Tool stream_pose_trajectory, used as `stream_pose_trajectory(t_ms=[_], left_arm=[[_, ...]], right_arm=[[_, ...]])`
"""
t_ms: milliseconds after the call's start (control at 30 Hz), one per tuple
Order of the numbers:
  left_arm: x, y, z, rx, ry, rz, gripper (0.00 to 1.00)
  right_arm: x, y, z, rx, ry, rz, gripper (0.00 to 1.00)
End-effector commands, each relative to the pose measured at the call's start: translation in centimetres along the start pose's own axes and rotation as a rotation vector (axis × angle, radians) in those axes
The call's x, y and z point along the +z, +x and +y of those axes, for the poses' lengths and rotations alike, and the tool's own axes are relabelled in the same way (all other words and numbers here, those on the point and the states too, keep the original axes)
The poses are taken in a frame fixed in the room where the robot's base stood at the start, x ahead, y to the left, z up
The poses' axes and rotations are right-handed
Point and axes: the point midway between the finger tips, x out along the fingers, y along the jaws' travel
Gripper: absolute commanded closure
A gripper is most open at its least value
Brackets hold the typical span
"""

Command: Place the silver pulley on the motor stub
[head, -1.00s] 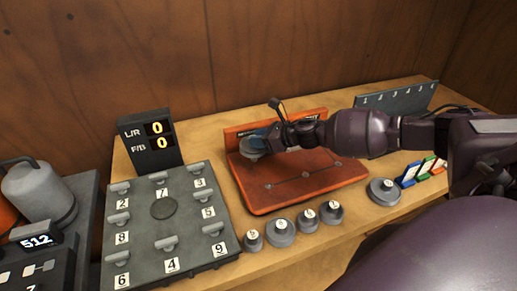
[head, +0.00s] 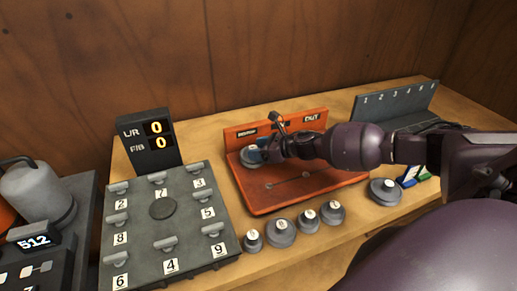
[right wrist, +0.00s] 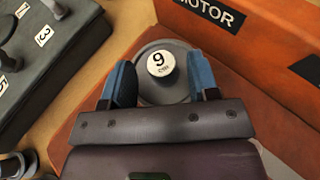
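The silver pulley (head: 251,156), a grey disc whose hub is labelled 9, is at the left end of the orange base (head: 270,205), by the MOTOR label. It also shows in the right wrist view (right wrist: 161,92). The pulley looks level, low over the base. The motor stub is hidden beneath it, so I cannot tell whether the pulley is seated. My left gripper is not in view.
Several grey weights (head: 281,231) stand along the table front; another (head: 384,190) is farther right. A numbered peg board (head: 163,208) and a display reading 0 and 0 (head: 150,142) are at left. A numbered rack (head: 395,103) stands at the back right.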

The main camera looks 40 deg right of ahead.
Motion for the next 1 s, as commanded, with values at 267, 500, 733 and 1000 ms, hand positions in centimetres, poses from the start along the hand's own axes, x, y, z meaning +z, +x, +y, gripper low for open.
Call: stream_pose_trajectory(t_ms=[267,500,733,1000], left_arm=[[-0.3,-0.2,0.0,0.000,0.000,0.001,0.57],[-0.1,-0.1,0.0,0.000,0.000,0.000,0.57],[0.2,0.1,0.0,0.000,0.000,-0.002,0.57],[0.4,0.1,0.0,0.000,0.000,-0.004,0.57]], right_arm=[[0.4,-0.2,0.0,0.000,-0.002,0.000,0.45],[0.1,-3.3,-0.1,-0.001,-0.001,0.004,0.45],[0.1,-6.8,0.0,-0.001,0.000,0.003,0.45],[0.2,-10.2,0.0,0.000,0.000,0.002,0.45]])
